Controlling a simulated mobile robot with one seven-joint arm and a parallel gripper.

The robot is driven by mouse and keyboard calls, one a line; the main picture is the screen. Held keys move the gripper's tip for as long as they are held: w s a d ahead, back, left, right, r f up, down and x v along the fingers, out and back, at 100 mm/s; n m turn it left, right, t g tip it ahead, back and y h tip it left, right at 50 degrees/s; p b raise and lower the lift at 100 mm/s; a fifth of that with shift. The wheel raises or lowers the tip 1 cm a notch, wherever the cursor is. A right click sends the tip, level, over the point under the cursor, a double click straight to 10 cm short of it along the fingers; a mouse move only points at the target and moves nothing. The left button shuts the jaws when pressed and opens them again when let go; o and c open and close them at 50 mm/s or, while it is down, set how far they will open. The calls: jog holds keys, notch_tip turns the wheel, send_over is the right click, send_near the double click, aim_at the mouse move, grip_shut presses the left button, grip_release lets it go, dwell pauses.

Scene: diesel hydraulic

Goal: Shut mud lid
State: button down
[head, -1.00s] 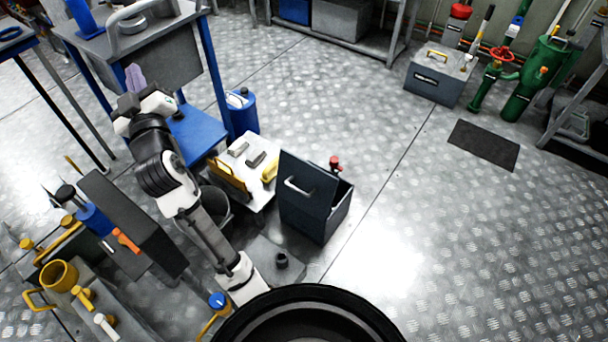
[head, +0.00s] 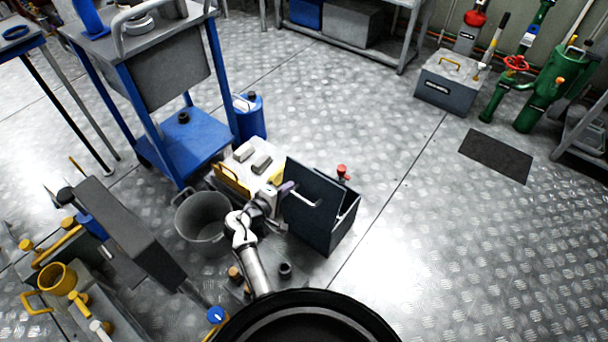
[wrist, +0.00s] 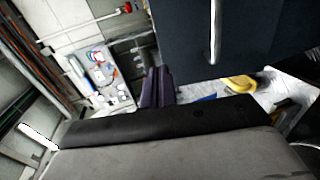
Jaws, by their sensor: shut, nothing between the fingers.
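The dark blue-grey mud box (head: 330,236) stands on the floor near the centre of the head view. Its lid (head: 313,212) stands raised, with a pale bar handle (head: 304,197) on its outer face. In the wrist view the lid (wrist: 265,45) is a large dark panel at upper right, with the handle (wrist: 213,35) upright on it. My gripper (head: 288,187) is shut and empty, just left of the lid near its upper edge. The purple-grey fingers (wrist: 158,86) show together in the wrist view, left of the panel. I cannot tell whether they touch the lid.
A tray with a yellow handle (head: 232,180) sits behind my gripper, and a grey bucket (head: 203,217) stands to its left. A small dark cylinder (head: 285,270) is in front of the box. A red-topped fitting (head: 342,170) shows behind it.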

aim_at(310, 170)
jog(key=x, duration=0.9)
jog(key=shift+w, duration=0.1)
jog(key=shift+w+d, duration=0.1)
jog(key=shift+w+d, duration=0.15)
jog(key=w+d+f+g+y+b, duration=0.5)
jog(key=w+d+f+g+b, duration=0.2)
jog(key=w+d+f+b, duration=0.3)
jog(key=shift+w+d+f+g+b, duration=0.3)
jog(key=shift+w+f+b, duration=1.5)
jog(key=shift+w+b, duration=0.6)
jog(key=shift+s, duration=0.1)
jog(key=shift+r, duration=0.1)
